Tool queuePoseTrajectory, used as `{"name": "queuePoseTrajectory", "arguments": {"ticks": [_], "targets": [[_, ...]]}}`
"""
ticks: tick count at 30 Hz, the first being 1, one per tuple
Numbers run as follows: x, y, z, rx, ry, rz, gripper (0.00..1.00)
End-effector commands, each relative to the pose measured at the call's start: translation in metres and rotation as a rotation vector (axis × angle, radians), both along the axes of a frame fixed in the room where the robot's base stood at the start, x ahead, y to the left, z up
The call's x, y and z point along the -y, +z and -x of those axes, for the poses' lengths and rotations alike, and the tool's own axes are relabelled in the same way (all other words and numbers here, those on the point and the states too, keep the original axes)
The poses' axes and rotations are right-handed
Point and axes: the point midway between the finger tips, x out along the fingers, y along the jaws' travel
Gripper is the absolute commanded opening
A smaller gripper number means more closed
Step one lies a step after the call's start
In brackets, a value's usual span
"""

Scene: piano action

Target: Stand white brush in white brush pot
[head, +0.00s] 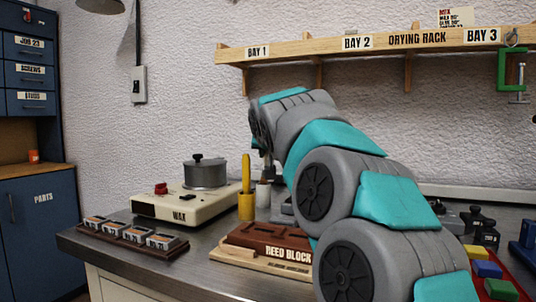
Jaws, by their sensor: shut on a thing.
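My gripper (267,165) points down below the wrist, behind the yellow brush and partly hidden by my own arm. It is shut on a slim pale thing, apparently the white brush, of which little shows. The white brush pot (263,196) stands on the bench directly below, just right of the yellow pot. The gripper is over or near this pot. I cannot tell whether the brush is inside its mouth or behind it.
A yellow brush (246,172) stands in a yellow pot (246,207), close beside the white one. A wax heater (185,203) with a lidded pan (206,173) is to the left. The reed block (268,243) lies in front. A drying rack (390,42) hangs above.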

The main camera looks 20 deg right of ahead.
Motion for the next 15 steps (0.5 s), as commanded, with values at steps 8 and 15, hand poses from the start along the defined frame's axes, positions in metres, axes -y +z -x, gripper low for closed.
{"name": "queuePoseTrajectory", "arguments": {"ticks": [8, 15], "targets": [[-0.0001, -0.0055, 0.0, 0.0, 0.0, 0.0, 0.0], [-0.0001, -0.0054, 0.0, 0.0, 0.0, 0.0, 0.49]]}}
